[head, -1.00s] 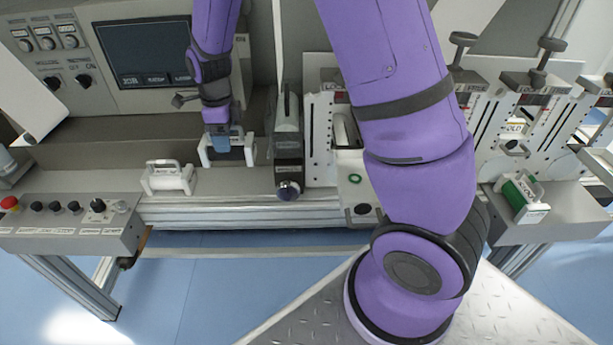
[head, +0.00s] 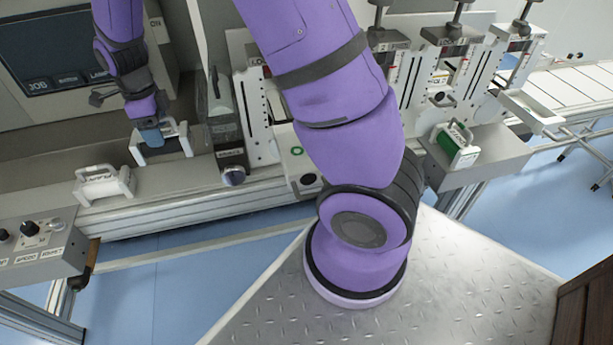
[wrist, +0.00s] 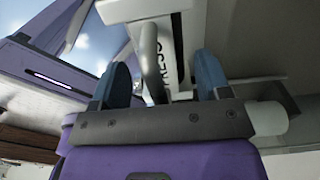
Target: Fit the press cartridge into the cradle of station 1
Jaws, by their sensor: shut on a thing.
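My gripper (head: 150,136) is at the left over the machine's ledge, shut on the white press cartridge (head: 186,139). White ends of the cartridge show on both sides of the fingers. In the wrist view, the blue fingertips (wrist: 163,80) close on the cartridge (wrist: 150,11), whose side reads "PRESS". I cannot tell whether it touches the ledge. Upright slotted station plates stand in a row to the right; the leftmost plate (head: 262,120) is partly hidden by my arm. I cannot read which is station 1, and no cradle is clear.
A second white cartridge (head: 104,184) with a handle stands on the ledge left of my gripper. A dark upright block with a round knob (head: 233,176) stands just right of it. A green and white cartridge (head: 456,145) sits on the right shelf. A control box (head: 40,245) is lower left.

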